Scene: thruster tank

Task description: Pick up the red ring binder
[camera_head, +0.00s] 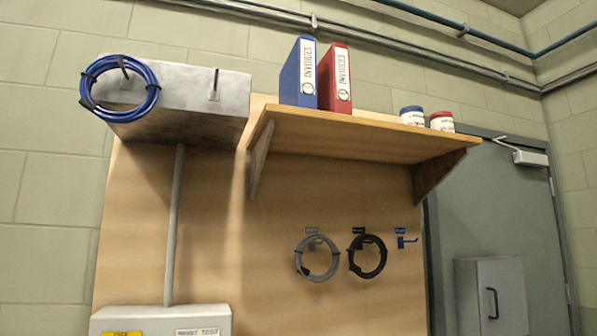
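The red ring binder (336,80) stands upright on the wooden wall shelf (360,131), its white spine label facing out. The label text is partly legible and reads like "INVOICES". My gripper is not in view.
Two small tins, one blue-lidded (413,116) and one red-lidded (442,121), stand at the shelf's right end. A metal box (185,93) with a blue cable coil (119,88) is left of the shelf. Grey (317,259) and black (367,257) coils hang below.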

